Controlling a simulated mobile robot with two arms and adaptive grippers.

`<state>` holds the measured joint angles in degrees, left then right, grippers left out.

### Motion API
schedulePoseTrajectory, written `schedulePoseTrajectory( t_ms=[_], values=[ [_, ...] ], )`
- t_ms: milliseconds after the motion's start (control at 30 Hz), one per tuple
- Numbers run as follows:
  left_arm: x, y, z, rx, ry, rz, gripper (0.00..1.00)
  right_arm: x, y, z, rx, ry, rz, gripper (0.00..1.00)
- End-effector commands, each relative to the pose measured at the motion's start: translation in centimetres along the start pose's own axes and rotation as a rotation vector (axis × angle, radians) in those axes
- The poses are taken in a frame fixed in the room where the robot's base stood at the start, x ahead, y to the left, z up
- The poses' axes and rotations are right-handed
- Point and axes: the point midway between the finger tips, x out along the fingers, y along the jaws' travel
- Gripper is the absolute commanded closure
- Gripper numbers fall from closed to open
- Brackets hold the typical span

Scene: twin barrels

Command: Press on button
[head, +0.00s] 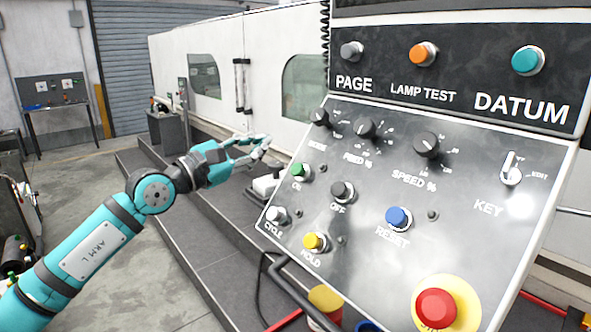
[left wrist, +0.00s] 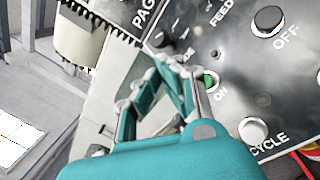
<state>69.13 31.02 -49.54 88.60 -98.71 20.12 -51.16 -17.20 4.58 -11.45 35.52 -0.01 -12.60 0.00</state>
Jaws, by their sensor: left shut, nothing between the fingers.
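The green ON button (head: 299,170) sits at the left side of the slanted control panel (head: 380,185). In the left wrist view the green button (left wrist: 210,81) is partly hidden behind a finger of my left gripper. My left gripper (head: 265,147) is shut and empty. In the head view its fingertips are left of and a little above the green button; I cannot tell whether they touch the panel. In the left wrist view the fingertips (left wrist: 173,62) lie up and left of the button. My right gripper is not in view.
A red emergency button (head: 436,308) is lower right. Open floor (head: 110,220) lies left of the panel.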

Motion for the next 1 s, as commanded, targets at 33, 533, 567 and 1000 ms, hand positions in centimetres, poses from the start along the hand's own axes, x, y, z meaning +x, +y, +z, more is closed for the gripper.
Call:
schedulePoseTrajectory(
  t_ms=[33,533,567,1000],
  values=[
    [0.2,-0.2,-0.2,-0.002,0.000,-0.001,1.00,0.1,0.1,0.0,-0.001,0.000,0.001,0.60],
    [4.6,-3.8,-3.7,-0.004,-0.002,0.000,1.00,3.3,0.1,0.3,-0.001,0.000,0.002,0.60],
    [4.9,-4.0,-3.8,-0.003,-0.003,0.000,1.00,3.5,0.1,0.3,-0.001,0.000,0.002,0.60],
    [6.0,-4.4,-4.3,-0.002,-0.002,0.000,1.00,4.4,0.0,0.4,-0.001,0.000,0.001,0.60]
  ],
)
